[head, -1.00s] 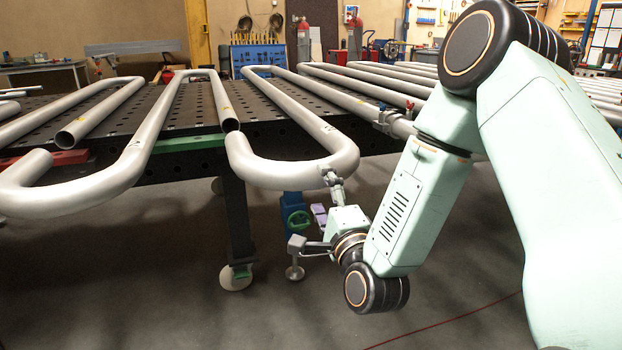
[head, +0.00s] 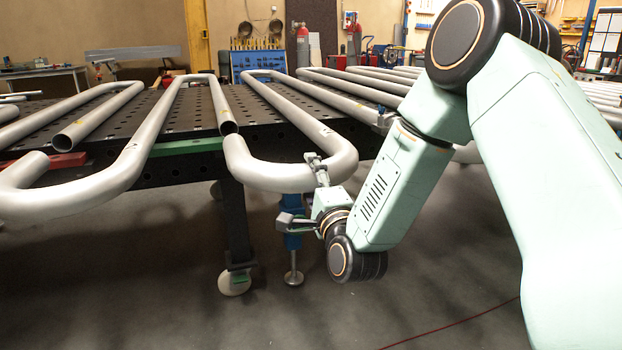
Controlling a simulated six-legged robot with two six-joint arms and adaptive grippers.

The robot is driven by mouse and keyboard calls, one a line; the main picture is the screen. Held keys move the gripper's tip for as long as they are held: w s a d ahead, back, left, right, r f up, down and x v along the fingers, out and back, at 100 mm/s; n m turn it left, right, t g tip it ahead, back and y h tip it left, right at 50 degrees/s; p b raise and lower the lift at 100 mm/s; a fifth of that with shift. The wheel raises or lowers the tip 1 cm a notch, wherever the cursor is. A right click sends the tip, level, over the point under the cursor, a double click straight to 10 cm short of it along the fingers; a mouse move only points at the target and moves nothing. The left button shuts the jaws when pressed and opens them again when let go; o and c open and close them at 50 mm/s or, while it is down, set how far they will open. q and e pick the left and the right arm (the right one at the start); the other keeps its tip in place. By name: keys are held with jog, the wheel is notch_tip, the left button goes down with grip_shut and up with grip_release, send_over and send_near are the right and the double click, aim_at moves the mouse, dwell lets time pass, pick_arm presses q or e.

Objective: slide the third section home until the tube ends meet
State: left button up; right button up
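Grey serpentine tube sections lie on a black perforated table. The section with the near U-bend (head: 290,176) overhangs the table edge at centre. Its short end sits just below and beside the open end (head: 229,128) of the neighbouring section (head: 170,110). The dark mouth of that end still shows, so the two are apart or offset. My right gripper (head: 301,193) is at the bend's underside, fingers spread. Its upper finger overlaps the bend's lower front; I cannot tell if it touches. The lower finger hangs clear below. My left gripper is out of view.
The perforated table (head: 187,125) carries a green bar (head: 188,147) and a red block (head: 68,160). Another open tube end (head: 62,143) is at left. A blue stand (head: 292,222) and a table leg (head: 235,225) stand below.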

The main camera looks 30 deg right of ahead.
grip_shut()
dwell(0.4)
jog(key=shift+s+f, duration=0.15)
